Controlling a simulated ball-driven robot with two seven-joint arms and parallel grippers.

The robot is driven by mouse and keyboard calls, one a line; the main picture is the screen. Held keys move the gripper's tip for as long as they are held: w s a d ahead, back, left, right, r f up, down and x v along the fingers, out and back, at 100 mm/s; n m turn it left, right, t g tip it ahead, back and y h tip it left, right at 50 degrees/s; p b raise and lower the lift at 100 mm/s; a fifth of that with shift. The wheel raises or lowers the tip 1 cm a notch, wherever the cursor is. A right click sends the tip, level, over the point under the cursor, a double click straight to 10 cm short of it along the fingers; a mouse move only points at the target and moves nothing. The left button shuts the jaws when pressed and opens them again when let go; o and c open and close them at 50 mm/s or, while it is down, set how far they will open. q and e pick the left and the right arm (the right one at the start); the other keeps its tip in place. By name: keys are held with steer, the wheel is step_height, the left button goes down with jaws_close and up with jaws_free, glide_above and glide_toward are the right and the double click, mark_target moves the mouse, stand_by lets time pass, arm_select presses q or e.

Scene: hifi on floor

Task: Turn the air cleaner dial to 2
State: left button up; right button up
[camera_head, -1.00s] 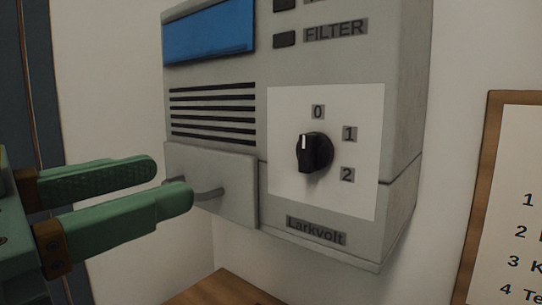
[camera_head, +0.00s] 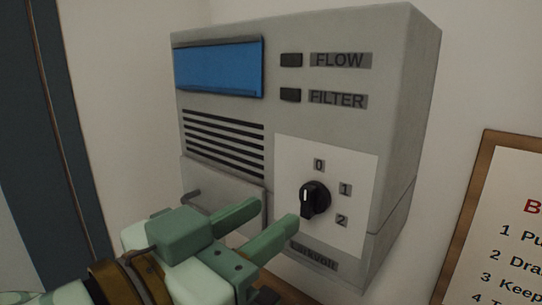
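The grey air cleaner (camera_head: 395,150) is fixed on the wall and fills the middle of the head view. Its black dial (camera_head: 315,202) sits on a white plate (camera_head: 355,165) marked 0, 1 and 2. The dial's white line points up, toward the 0. My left gripper (camera_head: 280,217) is in front of the lower part of the unit, just left of and below the dial. Its two green fingers are apart with nothing between them. I cannot tell whether the nearer fingertip touches the unit. My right gripper does not show.
A blue display (camera_head: 220,67), vent slots (camera_head: 223,142) and two dark buttons marked FLOW (camera_head: 291,60) and FILTER (camera_head: 290,95) are on the same front. A wood-framed notice (camera_head: 515,220) hangs at the right.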

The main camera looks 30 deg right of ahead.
mark_target(305, 195)
arm_select(q)
steer(key=x, duration=0.3)
steer(key=p+x, duration=0.1)
steer(key=x, duration=0.2)
steer(key=shift+w+d+f, duration=0.1)
steer(key=shift+d+f, duration=0.1)
steer(key=shift+d, duration=0.1)
jaws_close()
